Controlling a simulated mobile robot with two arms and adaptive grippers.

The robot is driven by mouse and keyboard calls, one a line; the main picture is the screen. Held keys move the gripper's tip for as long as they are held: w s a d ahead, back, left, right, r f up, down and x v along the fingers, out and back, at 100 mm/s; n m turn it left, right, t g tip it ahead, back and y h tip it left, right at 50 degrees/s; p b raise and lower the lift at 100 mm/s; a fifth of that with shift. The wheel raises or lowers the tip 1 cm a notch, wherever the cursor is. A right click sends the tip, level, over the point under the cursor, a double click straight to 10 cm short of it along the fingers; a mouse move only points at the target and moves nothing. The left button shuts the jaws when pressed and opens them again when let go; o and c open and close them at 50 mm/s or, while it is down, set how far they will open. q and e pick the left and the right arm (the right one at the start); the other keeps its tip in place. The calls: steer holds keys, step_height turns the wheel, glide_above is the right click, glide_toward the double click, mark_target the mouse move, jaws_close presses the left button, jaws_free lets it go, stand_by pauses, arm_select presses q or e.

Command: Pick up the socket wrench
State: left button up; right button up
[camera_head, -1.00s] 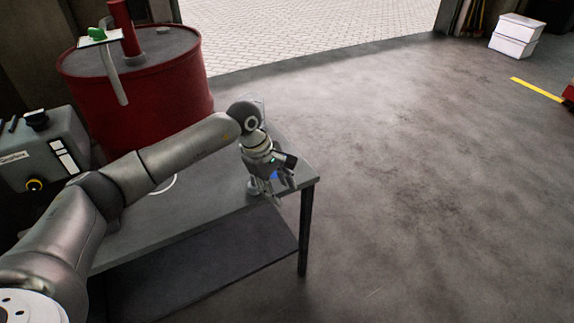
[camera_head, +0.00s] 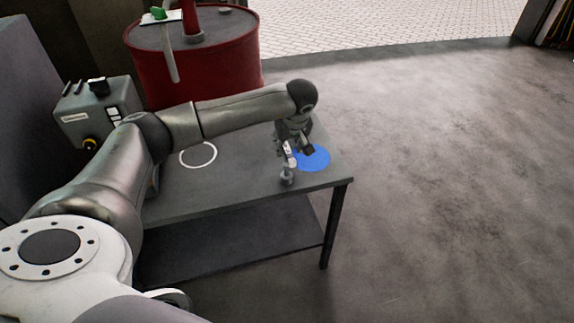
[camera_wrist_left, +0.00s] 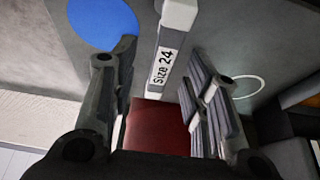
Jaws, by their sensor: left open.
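The socket wrench (camera_wrist_left: 165,60) shows in the left wrist view as a pale grey bar with a "Size 24" label and a blocky head at the top edge. In the head view the wrench (camera_head: 287,178) is a small grey piece near the table's front right corner, partly hidden by my gripper. My left gripper (camera_head: 294,150) is open above the table. In the left wrist view its fingers (camera_wrist_left: 160,70) stand on either side of the bar, with visible gaps. I cannot tell whether either finger touches it. My right gripper is out of view.
The grey table (camera_head: 235,198) has a blue disc (camera_head: 315,158) beside the gripper and a white ring (camera_head: 198,155) further left. A red drum (camera_head: 195,65) stands behind it. A grey control box (camera_head: 97,110) is at the left. The floor to the right is clear.

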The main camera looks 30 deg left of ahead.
mark_target(287, 147)
arm_select(q)
steer(key=shift+x, duration=1.6)
steer(key=shift+c, duration=0.4)
steer(key=shift+s, duration=0.1)
jaws_close()
steer(key=shift+r, duration=0.1)
